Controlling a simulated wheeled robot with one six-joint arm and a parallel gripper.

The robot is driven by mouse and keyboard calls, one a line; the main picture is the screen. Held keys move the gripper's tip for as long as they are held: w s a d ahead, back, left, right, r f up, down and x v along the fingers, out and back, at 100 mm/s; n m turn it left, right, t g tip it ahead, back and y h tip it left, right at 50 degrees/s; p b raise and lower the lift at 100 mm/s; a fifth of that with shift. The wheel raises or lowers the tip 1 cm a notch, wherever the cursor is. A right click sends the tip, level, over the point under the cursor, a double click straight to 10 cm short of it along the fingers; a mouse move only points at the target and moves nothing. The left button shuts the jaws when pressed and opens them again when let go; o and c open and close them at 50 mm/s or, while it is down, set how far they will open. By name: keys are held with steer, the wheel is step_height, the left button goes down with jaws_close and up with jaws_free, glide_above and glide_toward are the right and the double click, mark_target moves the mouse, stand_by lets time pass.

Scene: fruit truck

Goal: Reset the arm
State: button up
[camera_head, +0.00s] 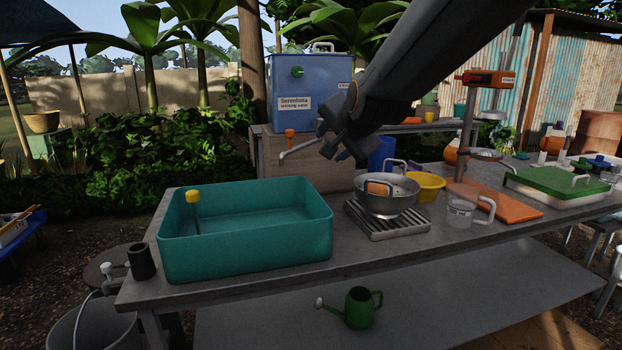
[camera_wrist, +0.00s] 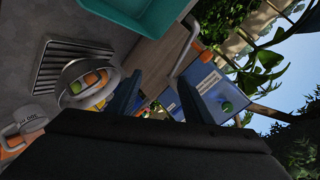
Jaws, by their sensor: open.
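My arm comes in from the top right of the head view. My gripper (camera_head: 338,137) hangs in the air at its end, above and to the left of a metal bowl with handles (camera_head: 390,205). In the wrist view, the two dark fingers of my gripper (camera_wrist: 158,98) stand apart with nothing held between them. The metal bowl also shows in the wrist view (camera_wrist: 68,98), with green and orange pieces in it.
A teal basin (camera_head: 245,250) holds a yellow-topped stick (camera_head: 193,197). The bowl stands on a slotted rack (camera_head: 390,228). A clear jug (camera_head: 460,212), yellow bowl (camera_head: 428,187) and orange board (camera_head: 505,207) are to the right. A blue tank (camera_head: 310,85) stands behind.

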steer(key=s+d+f+n+g+h+p, duration=0.1)
steer(key=s+d+f+n+g+p, duration=0.15)
steer(key=s+d+f, duration=0.4)
steer(key=s+d+f+n+g+h+p, duration=0.1)
steer(key=s+d+f+n+g, duration=0.2)
steer(key=s+f, duration=0.55)
steer(key=s+d+f+n+g+p, duration=0.1)
steer(key=s+d+f+g, duration=0.1)
steer(key=s, duration=0.7)
steer(key=s+d+f+n+g+p, duration=0.2)
steer(key=s+f+g, duration=0.1)
steer(key=s, duration=0.6)
steer(key=shift+s+d+g+h, duration=0.35)
steer(key=shift+d+g+h, duration=0.05)
steer(key=shift+g, duration=0.35)
